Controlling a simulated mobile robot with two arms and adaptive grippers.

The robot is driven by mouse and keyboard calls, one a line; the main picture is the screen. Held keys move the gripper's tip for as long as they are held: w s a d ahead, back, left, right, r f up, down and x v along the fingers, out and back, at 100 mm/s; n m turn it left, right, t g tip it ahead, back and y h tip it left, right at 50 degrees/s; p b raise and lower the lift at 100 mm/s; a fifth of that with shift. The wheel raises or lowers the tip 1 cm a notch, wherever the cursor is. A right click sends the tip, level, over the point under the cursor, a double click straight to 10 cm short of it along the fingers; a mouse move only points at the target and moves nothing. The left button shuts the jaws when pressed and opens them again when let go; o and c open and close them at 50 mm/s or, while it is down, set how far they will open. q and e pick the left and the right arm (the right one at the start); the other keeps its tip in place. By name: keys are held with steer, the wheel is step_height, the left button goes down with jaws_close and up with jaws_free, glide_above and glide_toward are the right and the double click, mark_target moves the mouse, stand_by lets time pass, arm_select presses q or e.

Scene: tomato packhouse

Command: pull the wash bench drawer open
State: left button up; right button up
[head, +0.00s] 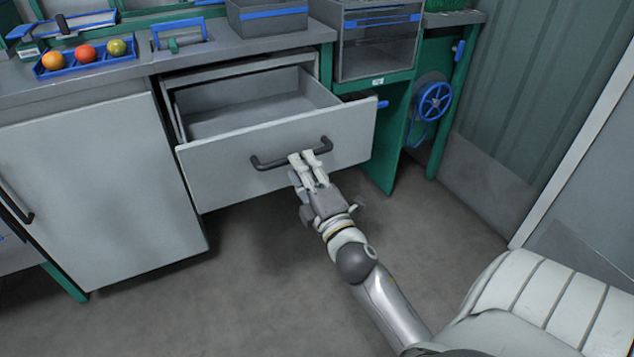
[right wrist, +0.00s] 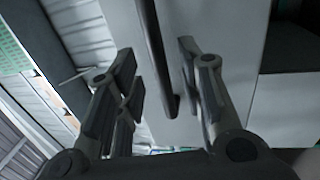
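The wash bench drawer (head: 235,163) stands pulled well out of the bench, and its grey inside looks empty. Its dark bar handle (head: 270,164) runs across the drawer front. My right gripper (head: 303,156) is at the right part of this handle, its fingers pointing at the drawer front. In the right wrist view the handle (right wrist: 155,60) lies between the two spread fingers (right wrist: 160,70), with a gap visible on both sides. The gripper looks open and not clamped on the bar. My left gripper is not in view.
A closed grey cabinet door (head: 95,190) is left of the drawer. On the bench top are a blue tray (head: 68,69) with tomatoes and a grey bin (head: 265,18). A blue handwheel (head: 435,101) is at the right. The floor before the drawer is clear.

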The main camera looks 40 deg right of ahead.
steer(key=v, duration=0.8)
steer(key=shift+s+a, duration=0.1)
